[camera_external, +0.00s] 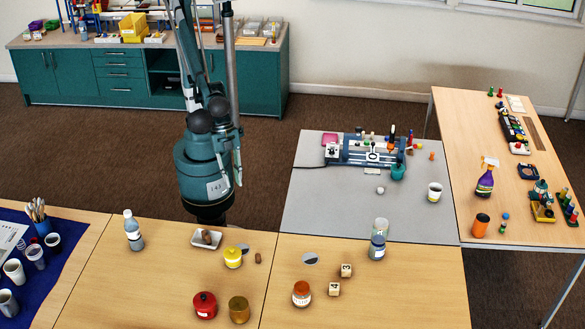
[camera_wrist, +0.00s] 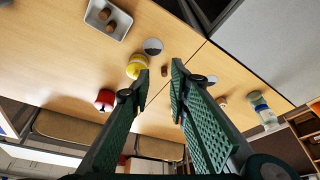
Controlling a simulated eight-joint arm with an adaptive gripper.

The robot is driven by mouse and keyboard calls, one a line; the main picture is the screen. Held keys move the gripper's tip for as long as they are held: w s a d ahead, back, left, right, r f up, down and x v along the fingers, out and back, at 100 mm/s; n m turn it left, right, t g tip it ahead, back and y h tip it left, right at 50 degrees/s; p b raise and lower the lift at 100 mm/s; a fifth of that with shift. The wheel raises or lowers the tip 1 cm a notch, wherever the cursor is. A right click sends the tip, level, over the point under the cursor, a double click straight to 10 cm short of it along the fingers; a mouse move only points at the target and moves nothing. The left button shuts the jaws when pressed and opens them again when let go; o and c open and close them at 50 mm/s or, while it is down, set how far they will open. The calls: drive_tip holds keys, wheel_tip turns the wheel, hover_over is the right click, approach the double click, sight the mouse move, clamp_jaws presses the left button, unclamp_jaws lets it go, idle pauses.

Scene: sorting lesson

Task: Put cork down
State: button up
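A small brown cork (camera_external: 257,257) lies on the wooden table to the right of the yellow pot (camera_external: 232,258). In the wrist view the cork (camera_wrist: 164,71) shows in the gap between the fingertips, on the table beyond them. My gripper (camera_wrist: 161,68) is open and empty, with its two green ridged fingers apart. In the external view its fingers cannot be made out clearly. Two more brown corks (camera_wrist: 104,14) lie in a white tray (camera_wrist: 124,19) at the upper left of the wrist view. The tray (camera_external: 194,244) also shows in the external view.
A red pot (camera_external: 205,305) and a brownish jar (camera_external: 239,309) stand near the front. A grey disc (camera_external: 310,258), wooden number blocks (camera_external: 346,270), an orange-lidded jar (camera_external: 301,293) and a bottle (camera_external: 377,246) stand to the right. A clear bottle (camera_external: 133,231) stands at left.

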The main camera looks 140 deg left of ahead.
drive_tip(key=s+a+r+n+t, duration=0.3)
drive_tip(key=a+r, duration=0.3)
drive_tip(key=a, duration=0.4)
drive_tip(key=shift+s+a+r+y, duration=0.2)
drive_tip(key=shift+s+y, duration=0.2)
drive_tip(key=shift+s, duration=0.3)
idle(0.7)
